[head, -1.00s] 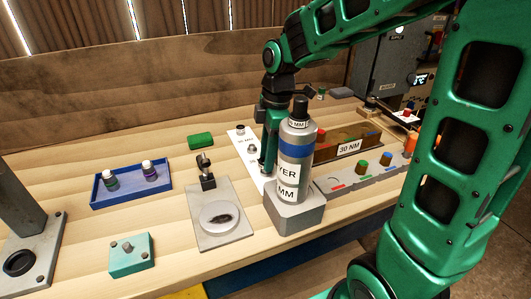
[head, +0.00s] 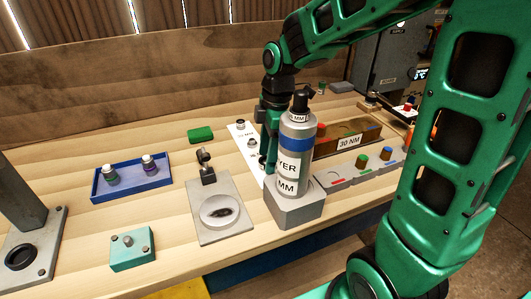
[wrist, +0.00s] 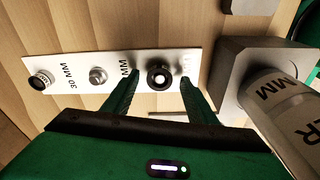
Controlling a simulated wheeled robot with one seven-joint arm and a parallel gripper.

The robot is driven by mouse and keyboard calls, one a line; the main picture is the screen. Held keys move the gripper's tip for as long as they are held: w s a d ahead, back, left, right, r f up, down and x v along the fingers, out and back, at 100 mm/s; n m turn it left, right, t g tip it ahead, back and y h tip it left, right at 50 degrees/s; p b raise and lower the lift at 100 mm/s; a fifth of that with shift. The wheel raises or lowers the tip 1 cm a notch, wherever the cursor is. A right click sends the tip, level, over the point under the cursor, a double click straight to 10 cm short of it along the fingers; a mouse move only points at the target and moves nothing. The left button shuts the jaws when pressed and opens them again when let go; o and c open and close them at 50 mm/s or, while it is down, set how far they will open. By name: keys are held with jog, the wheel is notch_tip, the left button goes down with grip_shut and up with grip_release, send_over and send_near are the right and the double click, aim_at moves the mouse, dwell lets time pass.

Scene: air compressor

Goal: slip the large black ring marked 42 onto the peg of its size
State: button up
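In the wrist view a thick black ring (wrist: 159,77) sits around a pale round peg top (wrist: 160,82) on the white labelled strip (wrist: 110,66). No 42 is readable on the ring. My gripper (wrist: 160,77) has its two green fingers apart, one on each side of the ring, with small gaps showing. A bare grey peg (wrist: 98,76) stands to the left, beside the label 30 MM. A smaller dark-rimmed piece (wrist: 41,80) is at the strip's left end. In the head view the bottle hides part of my gripper (head: 268,168) and the ring.
A grey block (head: 293,210) holding a tall labelled bottle (head: 296,150) stands close beside my gripper. A blue tray (head: 131,181) with two small bottles, a grey plate (head: 221,213) and a teal block (head: 130,249) lie to the left. Bare wood lies between them.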

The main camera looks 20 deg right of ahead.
notch_tip(320, 180, up, 11)
jog(key=d, duration=0.1)
jog(key=shift+d+f, duration=0.15)
dwell(0.4)
jog(key=shift+s, duration=0.1)
jog(key=s+d+f+m, duration=0.1)
jog(key=s+d+m, duration=0.2)
jog(key=s+d+f+m, duration=0.1)
jog(key=s+d+m, duration=0.2)
jog(key=s+d+f+m, duration=0.1)
jog(key=s+d+m, duration=0.2)
jog(key=m, duration=0.1)
jog(key=shift+s+d+f+h, duration=0.15)
jog(key=shift+s+d+h, duration=0.1)
jog(key=shift+h, duration=0.15)
jog(key=s+d+f+m, duration=0.2)
jog(key=s+d+m, duration=0.1)
jog(key=s+m, duration=0.3)
jog(key=s+d+f+m, duration=0.3)
jog(key=s+m, duration=0.3)
jog(key=s, duration=0.1)
jog(key=shift+s+d+f, duration=0.15)
jog(key=shift+s+f, duration=0.1)
jog(key=shift+f, duration=0.05)
jog(key=shift+w+f+h, duration=0.25)
jog(key=shift+w+h, duration=0.05)
jog(key=shift+w, duration=0.35)
